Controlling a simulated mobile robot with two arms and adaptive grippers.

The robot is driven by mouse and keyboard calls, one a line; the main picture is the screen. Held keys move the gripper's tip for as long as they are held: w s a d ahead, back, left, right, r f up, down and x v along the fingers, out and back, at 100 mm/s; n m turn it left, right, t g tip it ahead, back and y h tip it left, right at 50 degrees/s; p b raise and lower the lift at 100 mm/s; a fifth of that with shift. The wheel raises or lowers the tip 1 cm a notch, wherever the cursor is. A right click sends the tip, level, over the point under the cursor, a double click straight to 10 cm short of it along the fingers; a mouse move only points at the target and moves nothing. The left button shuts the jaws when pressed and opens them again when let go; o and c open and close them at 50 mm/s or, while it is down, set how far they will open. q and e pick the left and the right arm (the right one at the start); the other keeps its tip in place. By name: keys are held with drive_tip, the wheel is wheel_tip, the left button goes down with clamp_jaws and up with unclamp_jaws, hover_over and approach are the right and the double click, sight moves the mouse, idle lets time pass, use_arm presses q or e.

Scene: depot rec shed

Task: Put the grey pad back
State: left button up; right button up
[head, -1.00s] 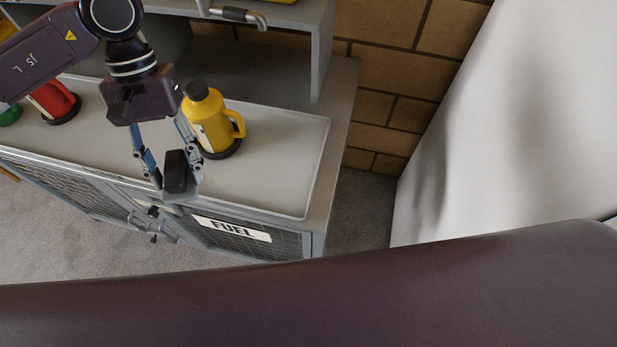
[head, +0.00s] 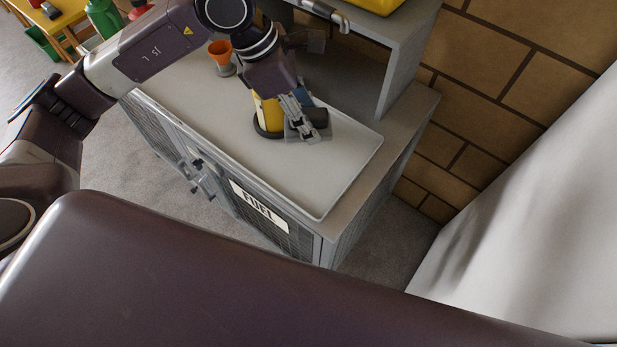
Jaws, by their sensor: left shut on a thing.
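My left gripper (head: 308,122) is over the right part of the grey cabinet's tray top (head: 340,160). It is shut on a dark grey block (head: 318,116), apparently the grey pad, with lighter grey showing below it. The fingers hide part of the block. My right gripper is not in view.
An orange cup (head: 220,54) stands farther back on the cabinet. A grey shelf post (head: 401,75) rises behind right, with a pipe handle (head: 325,12) above. The tray's front right is bare. A "FUEL" label (head: 258,207) marks the front. A white surface (head: 540,200) is at right.

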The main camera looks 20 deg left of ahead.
use_arm(q)
drive_tip(key=shift+w+f, duration=0.1)
drive_tip(key=shift+n, duration=0.3)
wheel_tip(320, 180, down, 15)
drive_tip(key=p, duration=0.2)
drive_tip(key=shift+r+p, duration=0.2)
drive_tip(key=shift+p, duration=0.1)
drive_tip(key=shift+a+f, duration=0.1)
drive_tip(key=shift+f, duration=0.55)
wheel_tip(320, 180, down, 3)
drive_tip(key=shift+f+p, duration=0.2)
drive_tip(key=shift+p, duration=0.15)
drive_tip(key=shift+f, duration=0.25)
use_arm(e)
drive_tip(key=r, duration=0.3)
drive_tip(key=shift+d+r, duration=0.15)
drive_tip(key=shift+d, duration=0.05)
